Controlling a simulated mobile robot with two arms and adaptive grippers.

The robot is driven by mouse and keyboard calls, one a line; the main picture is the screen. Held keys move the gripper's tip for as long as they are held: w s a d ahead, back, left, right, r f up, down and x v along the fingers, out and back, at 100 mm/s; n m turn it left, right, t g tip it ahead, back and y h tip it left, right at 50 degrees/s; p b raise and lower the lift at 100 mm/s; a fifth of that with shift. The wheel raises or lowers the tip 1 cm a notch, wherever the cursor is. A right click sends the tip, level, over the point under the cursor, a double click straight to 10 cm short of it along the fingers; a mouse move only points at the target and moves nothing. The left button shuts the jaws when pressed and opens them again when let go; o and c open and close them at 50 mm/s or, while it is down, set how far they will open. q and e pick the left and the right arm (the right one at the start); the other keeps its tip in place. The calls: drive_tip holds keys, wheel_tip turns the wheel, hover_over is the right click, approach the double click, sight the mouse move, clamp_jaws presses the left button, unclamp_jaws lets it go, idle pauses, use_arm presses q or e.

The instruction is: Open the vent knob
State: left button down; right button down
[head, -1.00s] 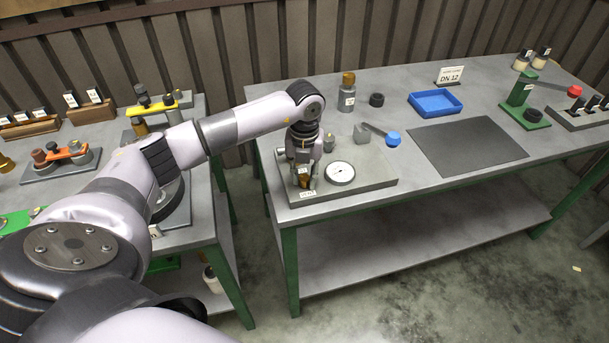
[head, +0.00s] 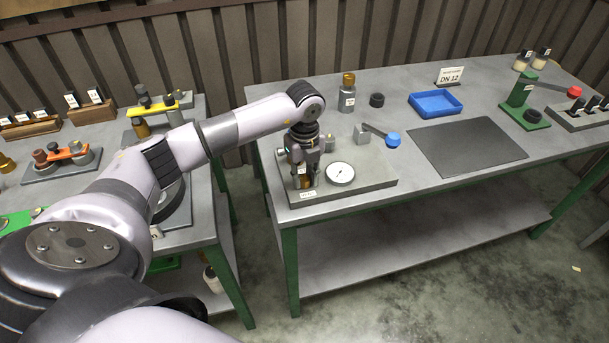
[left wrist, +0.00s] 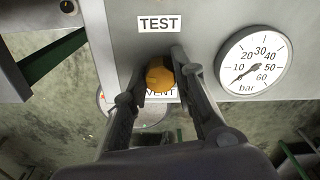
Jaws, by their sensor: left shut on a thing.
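The vent knob (left wrist: 160,76) is a small orange-yellow knob on the grey test block, with a partly hidden VENT label below it in the left wrist view. My left gripper (left wrist: 160,72) is shut on the knob, one finger on each side. In the head view the left gripper (head: 306,184) points down at the left front of the test plate (head: 375,180), and the knob is mostly hidden between the fingers. My right gripper is not in view.
A round pressure gauge (head: 340,173) sits just right of the gripper; its needle is near the low end in the left wrist view (left wrist: 252,58). A blue-ended lever (head: 393,139), an amber-capped bottle (head: 347,95) and a blue tray (head: 435,103) stand further off.

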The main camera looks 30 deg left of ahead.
sight(305, 178)
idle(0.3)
use_arm(q)
drive_tip(key=c, duration=1.3)
unclamp_jaws()
drive_tip(key=shift+r, duration=0.1)
wheel_tip(305, 178, up, 12)
drive_tip(key=shift+f, duration=0.1)
